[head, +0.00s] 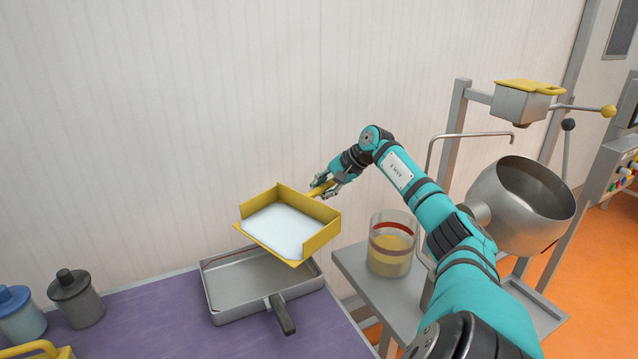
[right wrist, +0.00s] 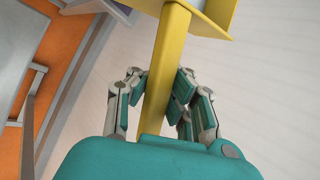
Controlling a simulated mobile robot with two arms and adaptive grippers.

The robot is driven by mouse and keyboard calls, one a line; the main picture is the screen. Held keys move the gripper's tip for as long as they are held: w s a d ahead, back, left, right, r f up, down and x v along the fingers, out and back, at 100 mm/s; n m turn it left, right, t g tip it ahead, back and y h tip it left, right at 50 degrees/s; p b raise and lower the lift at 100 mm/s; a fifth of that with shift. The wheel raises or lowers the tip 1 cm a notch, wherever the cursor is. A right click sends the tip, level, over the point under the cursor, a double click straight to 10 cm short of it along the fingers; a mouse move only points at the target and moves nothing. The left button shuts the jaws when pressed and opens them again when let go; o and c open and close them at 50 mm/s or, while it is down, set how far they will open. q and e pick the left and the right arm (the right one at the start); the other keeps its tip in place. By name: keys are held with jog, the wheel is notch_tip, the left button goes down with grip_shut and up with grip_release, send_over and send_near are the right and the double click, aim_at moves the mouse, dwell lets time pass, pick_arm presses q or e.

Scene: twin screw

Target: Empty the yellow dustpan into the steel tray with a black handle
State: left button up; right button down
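The yellow dustpan (head: 322,240) holds a white load (head: 280,228) and is in the air above the steel tray. My right gripper (head: 328,187) is shut on the dustpan's handle; the right wrist view shows the fingers (right wrist: 158,95) on both sides of the yellow handle (right wrist: 172,50). The pan looks roughly level, with its open side toward the lower left. The steel tray (head: 222,312) lies on the purple table top, its black handle (head: 282,315) pointing to the front. The part of the tray floor that shows looks empty; the pan hides some of its back right. My left gripper is out of view.
A clear container with yellowish contents (head: 390,262) stands on a grey stand right of the tray. A steel round vessel (head: 525,205) is further right. Grey (head: 75,298) and blue (head: 18,312) lidded jars stand at the left. The purple table (head: 150,325) is clear between jars and tray.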

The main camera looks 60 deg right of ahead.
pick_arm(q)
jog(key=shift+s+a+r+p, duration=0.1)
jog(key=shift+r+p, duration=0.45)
pick_arm(e)
jog(key=a+r+n+h, duration=0.2)
jog(key=a+r+h, duration=0.2)
jog(key=r, duration=0.6)
jog(key=shift+w+a+g+h, duration=0.2)
jog(key=shift+a+g+h, duration=0.1)
jog(key=shift+a, duration=0.05)
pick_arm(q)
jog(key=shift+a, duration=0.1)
pick_arm(e)
jog(key=shift+r, duration=0.15)
dwell(0.7)
